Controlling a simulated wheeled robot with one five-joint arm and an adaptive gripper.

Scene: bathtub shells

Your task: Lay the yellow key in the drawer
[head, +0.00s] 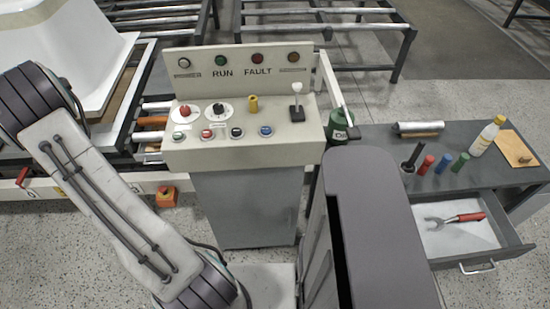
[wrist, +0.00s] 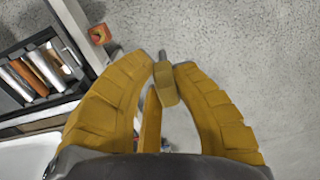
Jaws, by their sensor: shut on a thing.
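My gripper (wrist: 165,78) shows in the wrist view with its yellow-brown fingers closed around a small yellow piece with a grey pin. This looks like the yellow key (wrist: 167,92), held clear above the speckled floor. The gripper is not visible in the head view. In the head view the drawer (head: 480,256) is open at the right, below the dark grey bench top. A red-handled wrench (head: 455,219) lies on its pale bottom.
The bench (head: 378,140) carries a bottle (head: 486,137), several coloured cylinders and a metal roll. An orange box (head: 166,196) sits left of the console.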

